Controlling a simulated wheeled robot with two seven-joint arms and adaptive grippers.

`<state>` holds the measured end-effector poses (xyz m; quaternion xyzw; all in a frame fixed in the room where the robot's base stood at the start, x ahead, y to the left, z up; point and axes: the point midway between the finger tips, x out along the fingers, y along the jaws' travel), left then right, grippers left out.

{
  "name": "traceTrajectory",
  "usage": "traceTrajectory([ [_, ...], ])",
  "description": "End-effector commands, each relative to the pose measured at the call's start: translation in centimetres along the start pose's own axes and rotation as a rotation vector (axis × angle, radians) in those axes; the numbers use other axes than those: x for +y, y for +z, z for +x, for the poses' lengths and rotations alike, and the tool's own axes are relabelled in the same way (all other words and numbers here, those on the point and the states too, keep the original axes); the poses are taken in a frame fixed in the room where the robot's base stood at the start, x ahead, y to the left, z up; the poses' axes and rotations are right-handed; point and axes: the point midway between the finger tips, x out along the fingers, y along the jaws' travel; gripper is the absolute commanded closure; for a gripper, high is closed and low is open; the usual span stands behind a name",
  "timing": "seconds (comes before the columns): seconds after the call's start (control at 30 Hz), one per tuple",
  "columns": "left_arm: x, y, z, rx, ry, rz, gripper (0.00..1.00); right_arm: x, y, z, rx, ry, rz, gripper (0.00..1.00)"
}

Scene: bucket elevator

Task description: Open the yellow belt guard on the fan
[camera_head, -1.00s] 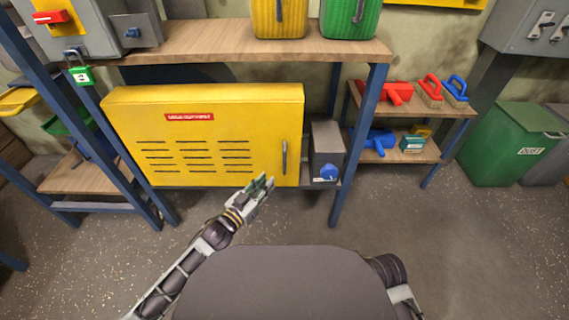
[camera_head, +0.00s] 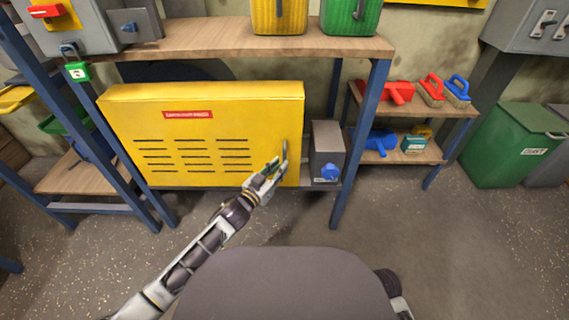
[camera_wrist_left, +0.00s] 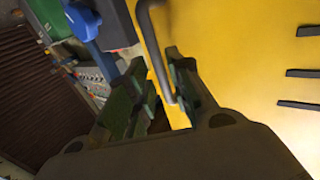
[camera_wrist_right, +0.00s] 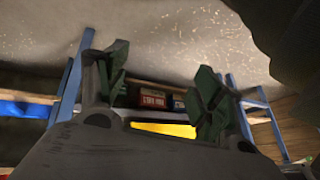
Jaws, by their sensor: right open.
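The yellow belt guard (camera_head: 120,128) is a wide slotted panel with a red label, shut, under the wooden top. Its grey upright bar handle (camera_head: 285,148) is near its right edge. My left gripper (camera_head: 275,168) is at the handle's lower part. In the left wrist view the handle (camera_wrist_left: 152,30) runs down between the spread fingers of my left gripper (camera_wrist_left: 160,80), close to the right finger. The fingers look apart, not closed on it. In the right wrist view my right gripper (camera_wrist_right: 160,85) is open and empty. It cannot be seen in the head view.
A grey box with a blue knob (camera_head: 328,150) stands just right of the guard. Blue frame posts (camera_head: 352,150) flank it. A grey switch box with a green padlock (camera_head: 77,71) is upper left. A shelf with brushes and a green bin (camera_head: 508,150) are right. Floor in front is free.

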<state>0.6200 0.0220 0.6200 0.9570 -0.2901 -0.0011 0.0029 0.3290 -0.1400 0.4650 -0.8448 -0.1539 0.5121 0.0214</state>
Motion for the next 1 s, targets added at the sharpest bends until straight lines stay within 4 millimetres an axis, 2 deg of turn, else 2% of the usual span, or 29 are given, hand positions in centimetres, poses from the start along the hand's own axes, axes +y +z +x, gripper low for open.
traceTrajectory([
  [0.4, 0.0, 0.0, 3.2, 0.001, 0.000, 0.000, 0.79, 0.0, 1.5, 2.1, 0.030, -0.017, 0.020, 0.32],
  [0.9, 0.0, 0.0, 3.8, 0.000, 0.000, 0.001, 0.79, 0.1, 1.6, 2.5, 0.040, -0.020, 0.023, 0.32],
  [1.0, 0.0, 0.0, 3.8, 0.000, 0.000, 0.001, 0.90, 0.1, 1.4, 2.5, 0.044, -0.020, 0.022, 0.32],
])
